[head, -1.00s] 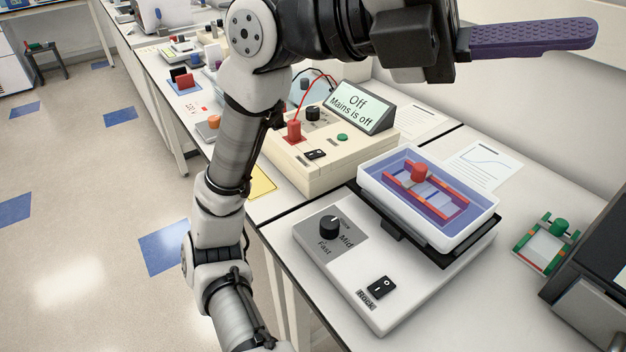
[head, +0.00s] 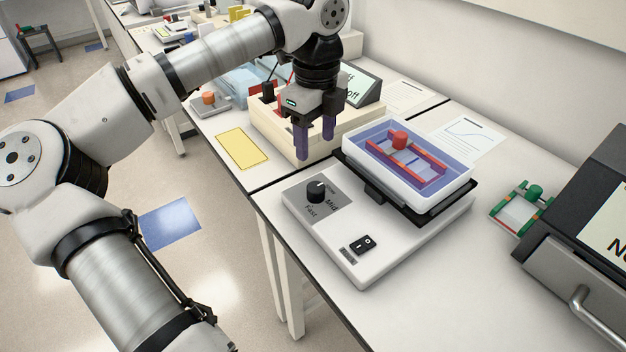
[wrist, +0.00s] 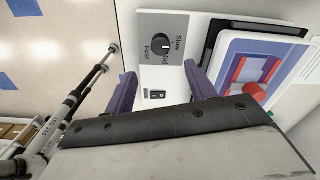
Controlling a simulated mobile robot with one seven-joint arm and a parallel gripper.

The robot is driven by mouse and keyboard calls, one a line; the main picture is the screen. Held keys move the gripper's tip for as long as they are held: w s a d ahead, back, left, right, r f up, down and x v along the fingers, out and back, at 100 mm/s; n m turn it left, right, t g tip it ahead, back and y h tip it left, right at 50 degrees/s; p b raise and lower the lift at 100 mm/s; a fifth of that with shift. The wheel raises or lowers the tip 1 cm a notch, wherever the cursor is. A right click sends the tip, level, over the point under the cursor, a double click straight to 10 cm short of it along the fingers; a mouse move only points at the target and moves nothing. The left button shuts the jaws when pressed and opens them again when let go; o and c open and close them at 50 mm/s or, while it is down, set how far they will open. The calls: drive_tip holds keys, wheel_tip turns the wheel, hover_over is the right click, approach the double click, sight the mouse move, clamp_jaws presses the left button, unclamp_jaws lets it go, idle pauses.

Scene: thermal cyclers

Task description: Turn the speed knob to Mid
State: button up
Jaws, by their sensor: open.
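The rocker (head: 390,270) is a pale box with a grey panel at its near left. The black speed knob (head: 316,191) stands on that panel, with Fast and Mid readable beside it. In the wrist view the knob (wrist: 163,46) has Slow, Mid and Fast around it; I cannot tell surely where its pointer aims. My gripper (head: 315,148) points down with purple fingers, open and empty, above and behind the knob and apart from it. In the wrist view the knob lies beyond the fingertips, roughly between the fingers.
A white tray (head: 365,168) with purple liquid and a red-railed insert sits on the rocker. A black rocker switch (head: 363,243) is in front of the knob. A cream power supply (head: 270,132) stands behind my gripper. A dark machine (head: 560,250) is at right.

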sight(316, 186)
wheel_tip(316, 186, down, 11)
drive_tip(key=shift+f+p, duration=0.1)
drive_tip(key=shift+p, duration=1.15)
drive_tip(key=shift+c, duration=0.4)
drive_tip(key=c, duration=0.9)
